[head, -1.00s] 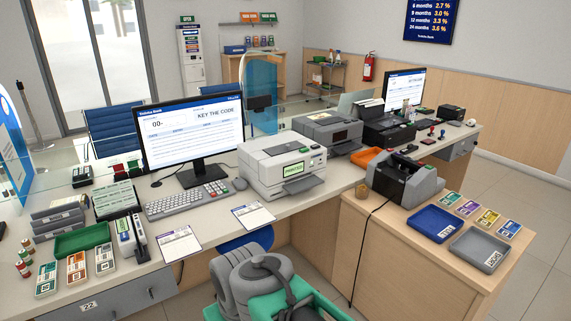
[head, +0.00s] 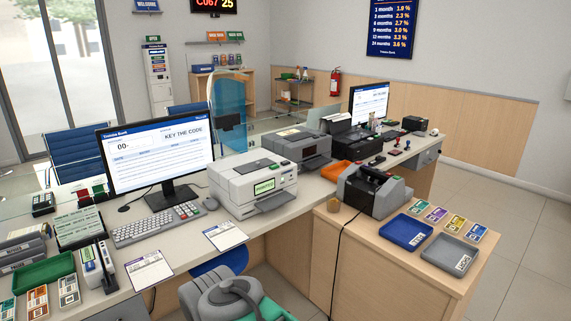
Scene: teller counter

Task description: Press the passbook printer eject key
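The passbook printer appears to be the white and grey machine (head: 226,198) in the middle of the counter, right of the keyboard. A lit green display (head: 264,187) on its front seems to read PRINTED. A dark panel lies on its top, and small keys sit near its upper right front; their labels are too small to read, so I cannot tell which is the eject key. A grey tray juts from its front. My grey arm links show at the bottom middle, below the counter edge and apart from the printer. My gripper is not in view.
A monitor (head: 160,150) and keyboard (head: 156,224) stand left of the printer. Printed sheets (head: 225,235) lie before it. A second printer (head: 298,150) and an orange tray (head: 340,173) are behind it. A grey note machine (head: 374,190) and blue tray (head: 405,231) occupy the side cabinet.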

